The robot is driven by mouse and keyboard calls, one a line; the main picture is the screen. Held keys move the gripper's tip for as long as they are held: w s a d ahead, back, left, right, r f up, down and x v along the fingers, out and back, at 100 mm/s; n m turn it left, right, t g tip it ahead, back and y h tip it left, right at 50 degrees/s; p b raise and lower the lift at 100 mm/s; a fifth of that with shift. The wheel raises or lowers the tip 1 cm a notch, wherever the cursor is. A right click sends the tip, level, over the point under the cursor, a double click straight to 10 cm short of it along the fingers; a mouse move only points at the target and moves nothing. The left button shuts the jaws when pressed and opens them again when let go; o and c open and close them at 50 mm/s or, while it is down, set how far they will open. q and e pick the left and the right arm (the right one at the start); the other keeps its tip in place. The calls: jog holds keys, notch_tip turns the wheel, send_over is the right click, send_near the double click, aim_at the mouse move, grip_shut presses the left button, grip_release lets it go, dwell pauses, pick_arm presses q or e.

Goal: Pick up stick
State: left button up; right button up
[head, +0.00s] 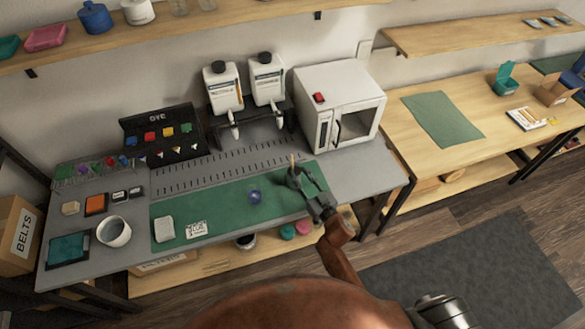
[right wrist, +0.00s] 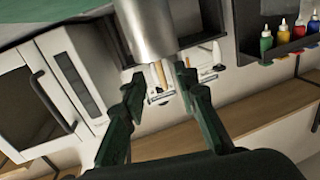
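A thin pale wooden stick (head: 293,160) shows at the tips of my right gripper (head: 300,177) in the head view, over the right end of the green mat (head: 235,205). In the right wrist view, my right gripper (right wrist: 160,88) has its two dark green fingers spread with a gap between them. A pale stick-like piece (right wrist: 161,73) shows within that gap, touching neither finger as far as I can see. A large grey cylinder (right wrist: 150,28) covers part of the scene above it. My left gripper is not in view.
A white oven-like box (head: 340,100) stands right behind the gripper, beside two white dispensers (head: 245,82). A small blue ball (head: 255,195), a white block (head: 164,230) and a white cup (head: 113,232) are on the bench. The mat between is mostly clear.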

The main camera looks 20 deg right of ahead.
aim_at(292, 164)
jog(key=x, duration=0.4)
jog(key=b+x, duration=0.1)
jog(key=x, duration=0.1)
jog(key=shift+w+f, duration=0.3)
jog(key=shift+w, duration=0.1)
jog(key=shift+c, duration=0.3)
grip_shut()
